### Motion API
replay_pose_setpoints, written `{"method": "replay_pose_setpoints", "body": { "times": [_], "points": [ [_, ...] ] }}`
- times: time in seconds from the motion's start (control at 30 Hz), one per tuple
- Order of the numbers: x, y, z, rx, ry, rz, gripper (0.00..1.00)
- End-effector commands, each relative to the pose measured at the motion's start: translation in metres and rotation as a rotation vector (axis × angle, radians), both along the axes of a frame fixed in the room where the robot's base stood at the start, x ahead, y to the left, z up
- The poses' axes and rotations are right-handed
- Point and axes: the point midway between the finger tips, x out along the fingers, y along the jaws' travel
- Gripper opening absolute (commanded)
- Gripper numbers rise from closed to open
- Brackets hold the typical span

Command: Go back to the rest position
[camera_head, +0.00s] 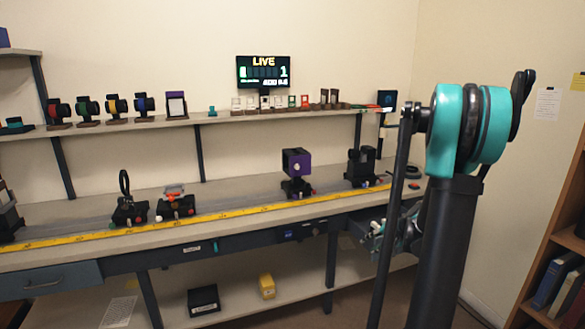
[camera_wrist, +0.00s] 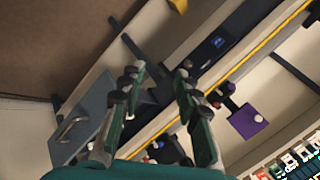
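My gripper (camera_wrist: 159,76) is open in the wrist view, with its two green and grey fingers spread apart and nothing between them. Beyond the fingers lie the bench's front edge, drawer fronts and yellow ruler, seen tilted. In the head view my arm rises at the right, with a teal and black joint. The gripper end is partly hidden behind it, close to the bench's right front. The purple block mount (camera_head: 297,163) stands upright on the bench; it also shows in the wrist view (camera_wrist: 246,121), apart from my fingers.
A yellow ruler (camera_head: 220,215) runs along the bench. Two black mounts (camera_head: 127,208) (camera_head: 176,204) stand left and another (camera_head: 361,167) right. A bookcase (camera_head: 560,235) stands at the right.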

Motion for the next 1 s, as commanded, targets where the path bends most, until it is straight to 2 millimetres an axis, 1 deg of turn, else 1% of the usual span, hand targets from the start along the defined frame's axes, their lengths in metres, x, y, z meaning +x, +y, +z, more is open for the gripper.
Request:
{"method": "replay_pose_setpoints", "body": {
  "times": [0.03,0.1,0.17,0.2,0.27,0.3,0.43,0.6,0.7,0.83,0.9,1.0],
  "points": [
    [-0.016,0.016,0.004,-0.035,0.014,0.030,0.32],
    [-0.037,0.032,0.007,-0.087,0.031,0.067,0.32],
    [-0.056,0.045,0.009,-0.132,0.045,0.098,0.32],
    [-0.069,0.052,0.010,-0.163,0.054,0.118,0.32],
    [-0.089,0.063,0.011,-0.207,0.065,0.149,0.32],
    [-0.102,0.069,0.011,-0.237,0.073,0.171,0.32],
    [-0.146,0.084,0.009,-0.338,0.093,0.237,0.32],
    [-0.202,0.095,0.002,-0.471,0.111,0.321,0.32],
    [-0.230,0.097,-0.004,-0.542,0.116,0.365,0.32],
    [-0.256,0.095,-0.011,-0.612,0.119,0.406,0.32],
    [-0.264,0.094,-0.013,-0.637,0.119,0.420,0.32],
    [-0.270,0.093,-0.015,-0.655,0.120,0.430,0.32]
  ]
}}
